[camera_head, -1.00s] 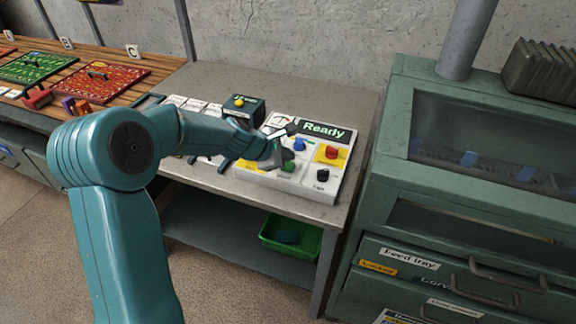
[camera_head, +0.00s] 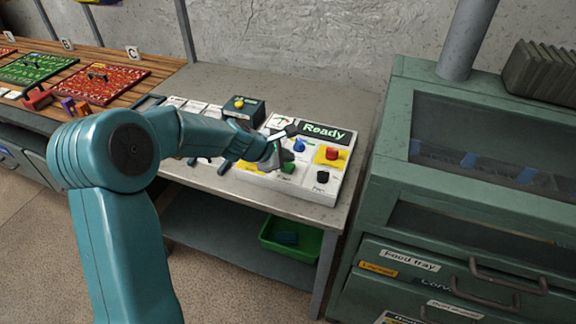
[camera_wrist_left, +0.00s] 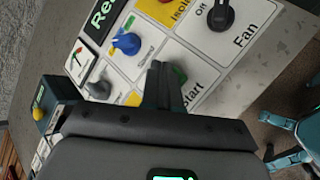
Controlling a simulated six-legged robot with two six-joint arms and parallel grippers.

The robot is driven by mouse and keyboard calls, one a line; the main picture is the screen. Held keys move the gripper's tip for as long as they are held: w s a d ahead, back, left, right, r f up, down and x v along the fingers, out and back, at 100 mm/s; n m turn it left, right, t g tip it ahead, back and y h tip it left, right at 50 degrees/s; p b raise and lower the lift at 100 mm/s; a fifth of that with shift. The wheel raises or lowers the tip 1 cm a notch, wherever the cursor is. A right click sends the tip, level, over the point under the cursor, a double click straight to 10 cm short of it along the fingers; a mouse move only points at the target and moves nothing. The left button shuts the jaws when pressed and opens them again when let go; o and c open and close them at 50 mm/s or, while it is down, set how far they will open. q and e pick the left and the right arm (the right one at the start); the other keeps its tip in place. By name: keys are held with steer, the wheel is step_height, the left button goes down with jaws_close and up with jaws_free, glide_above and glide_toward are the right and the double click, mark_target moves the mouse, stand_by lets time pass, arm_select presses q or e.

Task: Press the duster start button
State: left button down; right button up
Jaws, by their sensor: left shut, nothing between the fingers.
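The control panel (camera_head: 333,190) is a white sloped box on the grey bench with a green "Ready" display (camera_head: 324,132). Its green button (camera_head: 288,168) sits at the lower middle. In the left wrist view, the green button (camera_wrist_left: 180,75) shows partly behind my fingers, beside the "Start" label (camera_wrist_left: 201,88). My left gripper (camera_head: 281,158) is shut and empty, its dark fingertips over the panel close to the green button. The fingers (camera_wrist_left: 161,72) hide part of the button, so I cannot tell whether they touch it. My right gripper is not in view.
Near the fingers are a blue speed knob (camera_head: 299,145), a red isolator knob (camera_head: 332,153) and a black fan knob (camera_head: 322,177). A dark box with a yellow button (camera_head: 239,102) stands behind my wrist. A green cabinet (camera_head: 385,190) stands to the right.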

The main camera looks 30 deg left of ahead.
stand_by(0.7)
arm_select(q)
steer(key=shift+f+b, duration=0.4)
steer(key=shift+f, duration=0.05)
steer(key=shift+f+b, duration=0.55)
stand_by(0.5)
steer(key=shift+r, duration=0.1)
steer(key=shift+r+p, duration=0.9)
steer(key=shift+p, duration=0.05)
step_height(320, 180, up, 5)
steer(key=p, duration=0.5)
